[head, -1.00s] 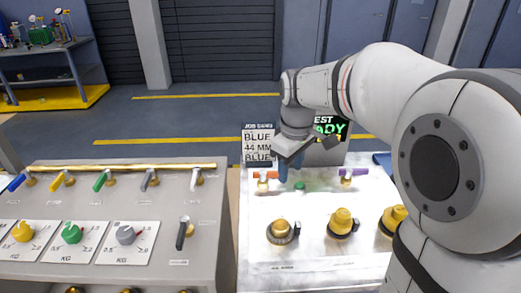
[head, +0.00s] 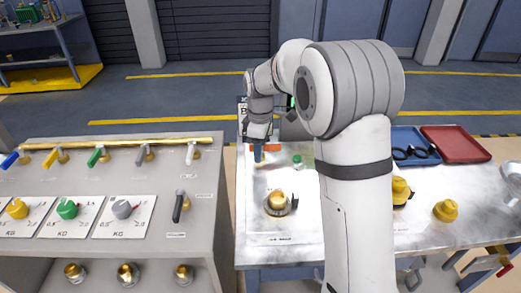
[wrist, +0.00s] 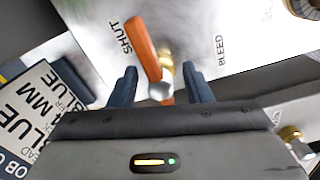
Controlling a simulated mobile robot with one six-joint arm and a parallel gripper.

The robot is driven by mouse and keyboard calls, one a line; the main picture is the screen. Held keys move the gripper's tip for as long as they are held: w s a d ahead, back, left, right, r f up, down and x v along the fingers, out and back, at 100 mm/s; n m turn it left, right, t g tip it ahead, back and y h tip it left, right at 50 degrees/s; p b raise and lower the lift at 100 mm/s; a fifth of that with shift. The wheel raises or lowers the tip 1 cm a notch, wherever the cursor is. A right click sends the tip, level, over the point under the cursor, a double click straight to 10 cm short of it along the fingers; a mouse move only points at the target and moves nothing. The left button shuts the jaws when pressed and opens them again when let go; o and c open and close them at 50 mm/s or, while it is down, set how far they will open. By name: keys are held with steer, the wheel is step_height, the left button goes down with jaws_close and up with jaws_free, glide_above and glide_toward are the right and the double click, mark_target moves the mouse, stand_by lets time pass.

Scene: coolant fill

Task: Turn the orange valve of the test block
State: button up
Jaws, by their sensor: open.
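The orange valve (head: 276,147) is at the back left of the white test block (head: 285,241). In the wrist view its orange handle (wrist: 145,48) crosses a brass fitting, with the word SHUT on the panel to the left and BLEED to the right. My gripper (wrist: 161,85) is open, one dark blue finger on each side of the valve's hub. The handle lies between the fingers; I cannot tell whether they touch it. In the head view my gripper (head: 258,153) is over the valve and hides part of it.
A green button (head: 297,160) and a yellow-capped fitting (head: 278,202) sit close to the valve. A grey panel (head: 212,215) with several coloured levers stands to the left. Blue (head: 408,134) and red (head: 455,144) trays are at the right. My arm hides the block's middle.

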steer(key=shift+f, duration=0.35)
steer(key=shift+c, duration=0.6)
jaws_close()
